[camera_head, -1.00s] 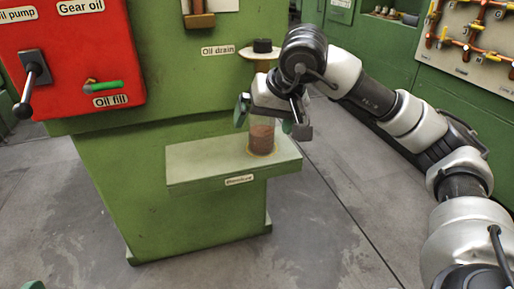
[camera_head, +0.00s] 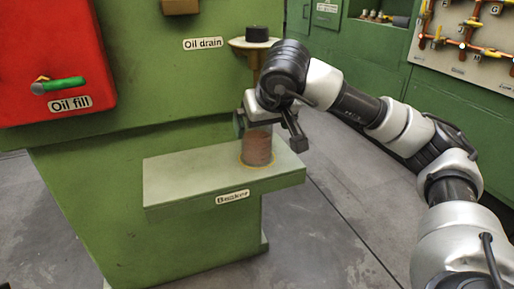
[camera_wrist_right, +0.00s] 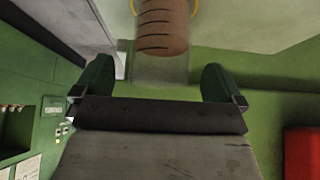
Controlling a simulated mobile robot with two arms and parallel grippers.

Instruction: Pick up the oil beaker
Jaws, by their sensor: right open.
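The oil beaker (camera_head: 257,152) is a clear cylinder with brown-red oil, standing upright on a yellow ring on the green shelf (camera_head: 170,180) labelled "Beaker". My right gripper (camera_head: 266,130) is at the beaker's upper part. In the right wrist view, the beaker (camera_wrist_right: 162,32) reaches between the two green finger pads of my open right gripper (camera_wrist_right: 158,78). Gaps show on both sides, so the pads do not appear to touch it. The far side of the beaker's top is partly hidden by the gripper in the head view. My left gripper is not in view.
The oil drain (camera_head: 255,44), a dish with a black knob on a pipe, stands just above my right wrist. A red "Oil fill" panel (camera_head: 50,60) with a green handle is at the left. Grey floor (camera_head: 335,235) is free to the right of the shelf.

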